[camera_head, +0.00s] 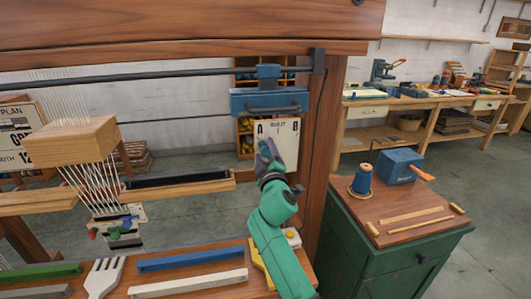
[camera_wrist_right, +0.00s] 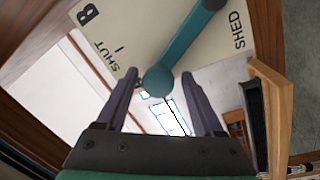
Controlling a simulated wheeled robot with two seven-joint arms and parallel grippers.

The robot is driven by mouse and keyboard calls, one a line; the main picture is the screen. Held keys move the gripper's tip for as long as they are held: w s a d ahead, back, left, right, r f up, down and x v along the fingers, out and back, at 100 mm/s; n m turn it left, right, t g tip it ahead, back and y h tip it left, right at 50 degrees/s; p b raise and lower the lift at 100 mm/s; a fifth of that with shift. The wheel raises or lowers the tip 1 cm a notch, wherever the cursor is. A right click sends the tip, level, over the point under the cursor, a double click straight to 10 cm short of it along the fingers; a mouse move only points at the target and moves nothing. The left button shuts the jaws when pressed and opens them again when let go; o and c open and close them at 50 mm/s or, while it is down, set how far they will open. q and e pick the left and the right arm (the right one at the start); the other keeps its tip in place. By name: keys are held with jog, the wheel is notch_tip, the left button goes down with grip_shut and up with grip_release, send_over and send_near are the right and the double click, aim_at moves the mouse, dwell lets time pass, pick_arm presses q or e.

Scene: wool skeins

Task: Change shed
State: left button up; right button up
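The shed plate (camera_head: 288,143), cream with the letters A and B, hangs below a blue box on the loom's right side. In the right wrist view the plate (camera_wrist_right: 130,30) shows B, SHUT and SHED. A teal lever (camera_wrist_right: 190,40) crosses it and ends in a round knob (camera_wrist_right: 157,81). My right gripper (camera_head: 268,150) is in front of the plate and covers the lever in the head view. In the wrist view my right gripper (camera_wrist_right: 157,90) is open, its fingers on either side of the knob with gaps showing. Which mark the lever points to I cannot tell. My left gripper is out of view.
A wooden block (camera_head: 72,142) with white warp threads is at left. Blue (camera_head: 190,260), green and grey bars and a white comb (camera_head: 103,278) lie on the front board. The loom's right post (camera_head: 322,150) stands close to my arm. A green cabinet (camera_head: 400,240) is to the right.

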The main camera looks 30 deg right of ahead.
jog(key=shift+s, duration=0.1)
jog(key=b+v, duration=0.2)
jog(key=v, duration=1.2)
jog(key=shift+s, duration=0.2)
